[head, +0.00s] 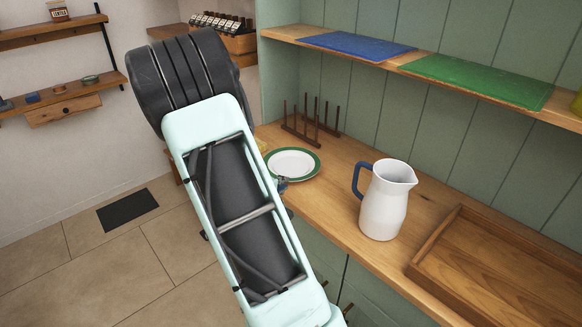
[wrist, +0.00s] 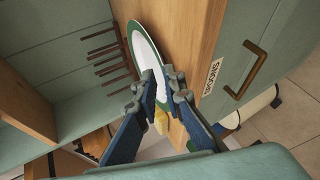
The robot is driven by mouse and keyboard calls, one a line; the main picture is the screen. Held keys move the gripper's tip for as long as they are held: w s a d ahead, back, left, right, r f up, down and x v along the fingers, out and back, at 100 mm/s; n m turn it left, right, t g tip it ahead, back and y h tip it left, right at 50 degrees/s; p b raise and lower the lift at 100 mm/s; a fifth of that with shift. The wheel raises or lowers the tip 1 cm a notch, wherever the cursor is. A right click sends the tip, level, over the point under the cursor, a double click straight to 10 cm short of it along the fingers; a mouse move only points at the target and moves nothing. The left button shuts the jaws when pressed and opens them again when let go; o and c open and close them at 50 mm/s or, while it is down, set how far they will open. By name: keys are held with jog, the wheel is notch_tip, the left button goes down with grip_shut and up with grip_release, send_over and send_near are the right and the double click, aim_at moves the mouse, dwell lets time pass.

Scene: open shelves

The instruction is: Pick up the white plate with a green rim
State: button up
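The white plate with a green rim (head: 293,162) lies flat on the wooden counter, in front of a pegged rack. In the wrist view the plate (wrist: 146,48) runs behind my fingertips, which hide part of its near side. My gripper (wrist: 162,82) is open, with a narrow gap between its fingers and part of the plate's near edge showing in line with that gap. In the head view only a bit of my gripper (head: 282,184) shows, at the plate's near rim; my arm hides the rest. I cannot tell whether the fingers touch the plate.
The dark pegged rack (head: 312,124) stands just behind the plate. A white pitcher with a blue handle (head: 383,208) stands to the right, then a wooden tray (head: 445,267). A shelf with a blue board (head: 357,46) and a green board (head: 478,79) hangs above.

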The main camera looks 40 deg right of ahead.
aim_at(290, 181)
jog(key=x, duration=0.5)
jog(key=shift+s+f, duration=0.1)
grip_shut()
dwell(0.3)
